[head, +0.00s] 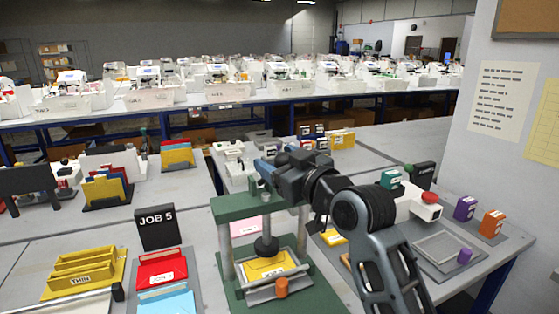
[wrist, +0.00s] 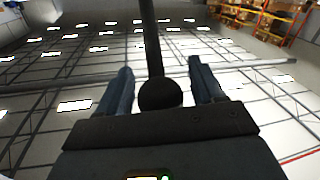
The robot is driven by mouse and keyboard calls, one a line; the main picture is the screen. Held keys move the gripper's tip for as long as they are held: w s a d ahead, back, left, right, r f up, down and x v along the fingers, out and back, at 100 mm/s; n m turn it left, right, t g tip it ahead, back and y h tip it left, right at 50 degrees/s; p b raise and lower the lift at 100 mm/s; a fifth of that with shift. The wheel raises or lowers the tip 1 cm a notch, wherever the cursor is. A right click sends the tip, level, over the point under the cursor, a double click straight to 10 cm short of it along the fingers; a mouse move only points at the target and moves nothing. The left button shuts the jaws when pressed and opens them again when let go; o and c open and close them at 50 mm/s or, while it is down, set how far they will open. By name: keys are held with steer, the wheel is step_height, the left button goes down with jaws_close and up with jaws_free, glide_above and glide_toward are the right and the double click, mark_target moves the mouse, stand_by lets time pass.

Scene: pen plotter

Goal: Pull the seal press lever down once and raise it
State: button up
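The seal press has a green frame (head: 232,208), grey posts and a dark round plunger (head: 266,246). The plunger hangs over a yellow card (head: 268,266) on the press bed. My gripper (head: 262,168) is at the top of the press, and my arm reaches in from the right. In the wrist view, the black lever rod (wrist: 150,40) ends in a round knob (wrist: 160,95). The knob lies between the two blue fingers of my gripper (wrist: 160,70), with a small gap seen on each side. In the head view, the lever is hidden or too small to make out.
A black JOB 5 sign (head: 158,222), yellow rack (head: 84,270) and red folder tray (head: 162,268) stand left of the press. A red-button device (head: 424,205), grey tray (head: 440,250), purple box (head: 465,208) and orange box (head: 491,223) stand right.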

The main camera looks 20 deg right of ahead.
jaws_close()
stand_by(0.4)
steer(key=shift+f, duration=0.1)
steer(key=s+f+n+t+y+b, duration=0.2)
steer(key=f+b, duration=1.1)
steer(key=b, duration=2.2)
steer(key=s+t, duration=0.2)
steer(key=t, duration=0.3)
steer(key=shift+s+f+y+b, duration=0.15)
steer(key=shift+f+y+b, duration=0.1)
steer(key=shift+y+b, duration=0.15)
steer(key=shift+f, duration=0.15)
steer(key=shift+c, duration=1.1)
jaws_free()
steer(key=o, duration=0.3)
